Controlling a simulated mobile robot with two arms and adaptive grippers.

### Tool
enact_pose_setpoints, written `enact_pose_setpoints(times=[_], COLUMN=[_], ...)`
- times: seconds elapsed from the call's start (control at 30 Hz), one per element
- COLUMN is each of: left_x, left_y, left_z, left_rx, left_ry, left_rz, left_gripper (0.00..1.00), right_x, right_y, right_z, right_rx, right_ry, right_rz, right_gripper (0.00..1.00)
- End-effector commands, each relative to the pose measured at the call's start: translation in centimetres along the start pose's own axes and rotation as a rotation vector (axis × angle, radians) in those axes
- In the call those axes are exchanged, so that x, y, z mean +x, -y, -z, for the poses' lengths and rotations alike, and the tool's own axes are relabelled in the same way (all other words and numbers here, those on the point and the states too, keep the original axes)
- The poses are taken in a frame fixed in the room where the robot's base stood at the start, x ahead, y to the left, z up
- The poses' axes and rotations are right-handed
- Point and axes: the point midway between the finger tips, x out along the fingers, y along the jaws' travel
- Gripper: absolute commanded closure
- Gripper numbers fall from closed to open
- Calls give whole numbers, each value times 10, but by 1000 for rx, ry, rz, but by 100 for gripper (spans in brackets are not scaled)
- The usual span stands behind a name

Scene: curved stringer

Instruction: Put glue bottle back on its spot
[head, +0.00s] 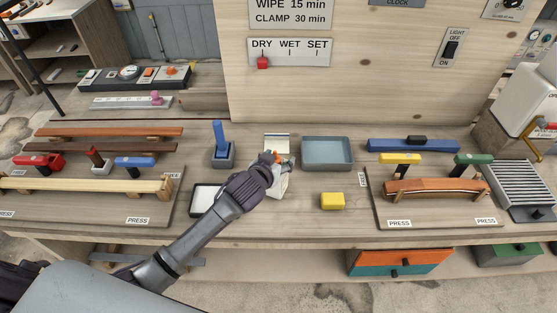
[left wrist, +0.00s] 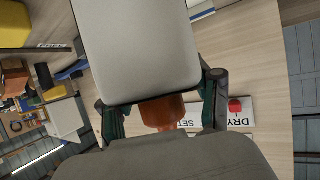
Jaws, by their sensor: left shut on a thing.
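The glue bottle is white with an orange cap. In the head view the bottle (head: 281,184) is partly hidden behind my left gripper (head: 276,167), near the middle of the bench. In the left wrist view its pale body (left wrist: 140,45) fills the upper middle, with the orange cap (left wrist: 162,112) between the fingers of the gripper (left wrist: 164,105). My left gripper is shut on it. I cannot tell whether its base touches the bench. A small pale plate (head: 277,137) lies just behind it. My right gripper is not in view.
A grey-blue tray (head: 327,167) stands right of the bottle, with a yellow block (head: 332,201) in front. A blue-handled tool in a holder (head: 222,150) and a dark-rimmed white pad (head: 203,199) are to the left. Clamping boards occupy both bench sides.

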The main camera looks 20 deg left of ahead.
Motion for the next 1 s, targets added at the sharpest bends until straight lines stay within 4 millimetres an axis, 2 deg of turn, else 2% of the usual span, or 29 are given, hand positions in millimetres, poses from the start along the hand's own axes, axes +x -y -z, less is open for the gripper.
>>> enact_pose_setpoints(times=[0.13, 0.5, 0.53, 0.67, 1.0], left_x=[5, 8, 7, 7, 6], left_y=[-1, -1, -1, -1, -1], left_z=[-9, -13, -14, -14, -12], left_rx=[0, 0, 1, 1, 1], left_ry=[-6, -6, -2, -2, -3], left_rz=[-2, -2, -1, -1, -1], left_gripper=[100, 100, 32, 12, 12], right_x=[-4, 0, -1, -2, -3], right_y=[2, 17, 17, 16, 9], right_z=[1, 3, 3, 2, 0], right_rx=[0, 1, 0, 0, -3], right_ry=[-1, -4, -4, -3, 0], right_rz=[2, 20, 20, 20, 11], right_gripper=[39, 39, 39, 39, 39])
